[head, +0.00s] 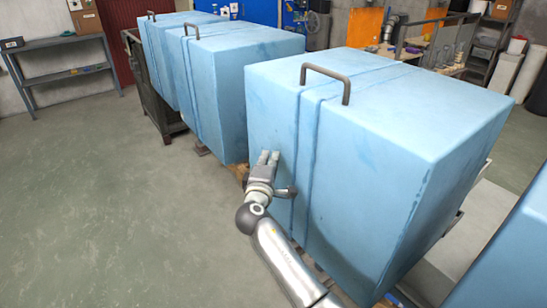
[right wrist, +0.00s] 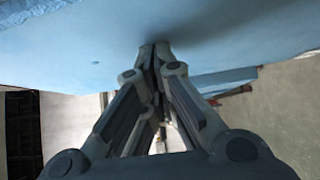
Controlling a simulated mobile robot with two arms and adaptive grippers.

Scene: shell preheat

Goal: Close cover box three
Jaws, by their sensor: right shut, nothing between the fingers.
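A row of blue box covers with dark bar handles runs through the head view. The nearest full cover (head: 350,140) has its handle (head: 325,82) on its top front edge and stands on the boards below; no number shows. My right gripper (head: 268,157) is shut and empty, at the left part of this cover's front face. In the right wrist view its fingertips (right wrist: 155,50) meet or nearly meet the blue surface (right wrist: 225,30); I cannot tell if they touch. My left gripper is not in view.
Two more blue covers, one in the middle (head: 222,90) and one farther back (head: 158,50), stand to the left. Part of another blue cover (head: 515,260) shows at the right edge. A grey shelf (head: 65,75) stands at the far left. The floor (head: 110,210) at left is clear.

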